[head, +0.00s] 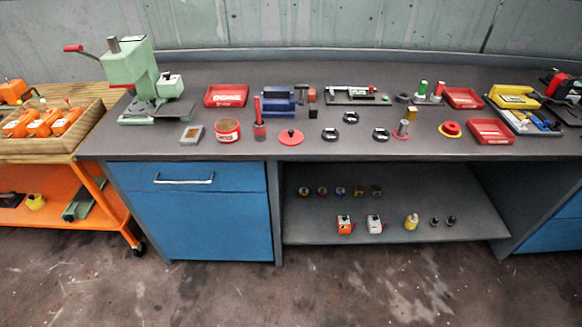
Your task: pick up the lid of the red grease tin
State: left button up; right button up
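The red grease tin (227,132) stands on the dark benchtop, left of the middle and near the front edge. It looks open at the top, with a pale label on its front. A flat red disc with a small dark knob, which looks like its lid (291,137), lies on the benchtop to the right of the tin. A brush-like tool with a red handle (258,113) stands upright between the tin and the lid. Neither of my grippers shows in the head view.
A green press (139,77) stands at the back left. Behind the lid are a blue vise (280,100) and a red tray (226,95). Small black round parts (330,134) lie to the lid's right.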

aim_at(290, 137)
jog(key=u, duration=1.15)
jog(key=i, duration=0.8)
jog(key=z, duration=0.2)
